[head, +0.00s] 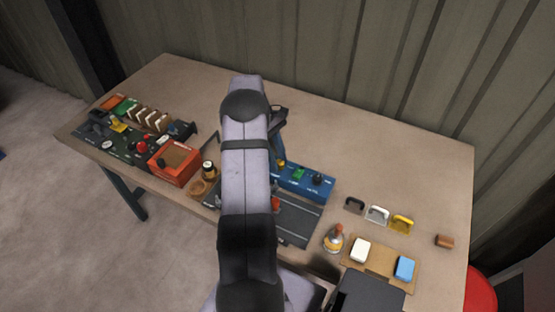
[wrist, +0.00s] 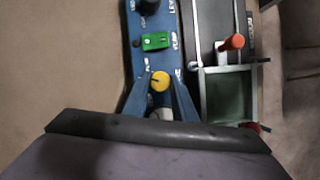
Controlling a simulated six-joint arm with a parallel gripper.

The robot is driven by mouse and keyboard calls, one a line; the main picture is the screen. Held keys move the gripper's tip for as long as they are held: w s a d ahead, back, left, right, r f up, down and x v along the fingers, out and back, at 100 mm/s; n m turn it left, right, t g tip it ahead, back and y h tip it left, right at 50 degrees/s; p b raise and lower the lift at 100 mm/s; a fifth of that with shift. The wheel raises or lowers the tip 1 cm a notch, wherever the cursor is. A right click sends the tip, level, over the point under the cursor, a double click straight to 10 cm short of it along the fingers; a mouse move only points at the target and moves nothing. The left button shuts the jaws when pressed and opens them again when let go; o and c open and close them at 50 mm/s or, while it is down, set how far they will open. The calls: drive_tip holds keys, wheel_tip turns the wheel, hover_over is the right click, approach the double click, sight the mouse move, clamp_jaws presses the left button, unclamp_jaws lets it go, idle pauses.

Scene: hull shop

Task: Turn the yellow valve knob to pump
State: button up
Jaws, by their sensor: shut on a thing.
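The yellow valve knob (wrist: 160,82) sits on a long blue panel (wrist: 139,60) in the wrist view. The two blue fingers of my gripper (wrist: 160,86) stand on either side of the knob and are shut on it. A dark pointer mark shows on the knob. The lettering around it is partly hidden by the fingers and too small to read surely. In the head view the knob (head: 281,163) shows at the left end of the blue panel (head: 305,187), beside my arm, which hides most of the gripper.
A green switch (wrist: 155,41) and a black knob (wrist: 149,6) sit farther along the panel. A dark tray with a red-orange handle (wrist: 232,43) lies close beside it. An orange box (head: 174,165) stands left; padlock-like pieces (head: 377,215) lie right. The table's back right is clear.

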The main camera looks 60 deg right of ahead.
sight(279, 160)
drive_tip(key=m+y, duration=0.1)
drive_tip(key=m, duration=0.2)
drive_tip(key=shift+d+m+t, duration=0.15)
drive_tip(key=shift+m+t, duration=0.15)
drive_tip(key=shift+m, duration=0.1)
drive_tip(key=shift+s+d+m+t+y+b, duration=0.1)
drive_tip(key=shift+m+t+y+b, duration=0.4)
drive_tip(key=shift+m, duration=1.5)
drive_tip(key=shift+r, duration=0.1)
drive_tip(key=o, duration=1)
drive_tip(key=shift+o, duration=0.2)
wheel_tip(279, 160, up, 10)
drive_tip(key=b, duration=0.2)
